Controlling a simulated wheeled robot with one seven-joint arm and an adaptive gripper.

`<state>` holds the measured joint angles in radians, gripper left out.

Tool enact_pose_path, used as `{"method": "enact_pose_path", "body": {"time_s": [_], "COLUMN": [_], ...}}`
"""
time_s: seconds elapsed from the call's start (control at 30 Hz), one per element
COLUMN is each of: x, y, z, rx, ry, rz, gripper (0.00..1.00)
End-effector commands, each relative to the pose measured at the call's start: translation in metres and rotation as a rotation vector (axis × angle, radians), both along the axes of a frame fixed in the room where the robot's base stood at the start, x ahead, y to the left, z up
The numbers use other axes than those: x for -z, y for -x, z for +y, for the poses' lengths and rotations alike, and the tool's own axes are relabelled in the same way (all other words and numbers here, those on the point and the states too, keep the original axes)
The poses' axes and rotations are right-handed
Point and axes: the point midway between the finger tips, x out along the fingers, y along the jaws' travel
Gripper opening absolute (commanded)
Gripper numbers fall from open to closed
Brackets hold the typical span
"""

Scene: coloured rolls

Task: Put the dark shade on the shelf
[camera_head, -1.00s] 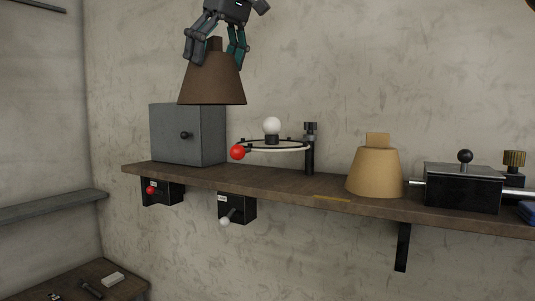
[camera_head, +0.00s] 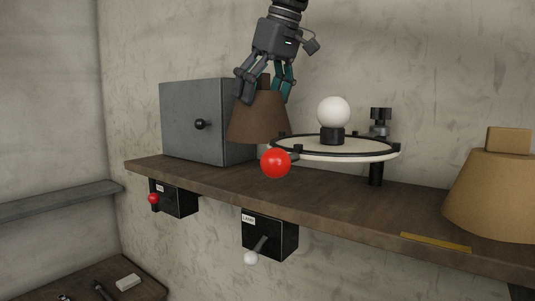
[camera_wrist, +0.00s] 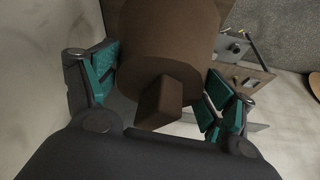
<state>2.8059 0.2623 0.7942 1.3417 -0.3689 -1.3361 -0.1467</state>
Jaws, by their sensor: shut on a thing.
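The dark shade (camera_head: 258,119) is a brown cone-like shade with a block on its top. My gripper (camera_head: 266,88) is shut on that top block and holds the shade upright. In the head view the shade shows in front of the grey box's right side and left of the round white stand.
A grey box (camera_head: 190,122) stands on the shelf at left. A round stand (camera_head: 350,151) bears a white bulb (camera_head: 334,112), with a red ball (camera_head: 275,163) at its edge. A tan shade (camera_head: 495,200) stands at right. Lever boxes (camera_head: 270,236) hang under the shelf.

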Motion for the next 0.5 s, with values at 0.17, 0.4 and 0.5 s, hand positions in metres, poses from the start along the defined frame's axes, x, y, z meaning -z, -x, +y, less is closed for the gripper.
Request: {"method": "enact_pose_path", "body": {"time_s": [0.17, 0.4, 0.5], "x": [0.024, 0.044, 0.055], "y": [0.001, 0.000, 0.001], "z": [-0.012, -0.015, -0.015], "rx": [0.014, 0.020, 0.019], "ry": [0.000, 0.000, 0.001], "rz": [0.003, 0.001, 0.003], "gripper": [0.59, 0.59, 0.59]}}
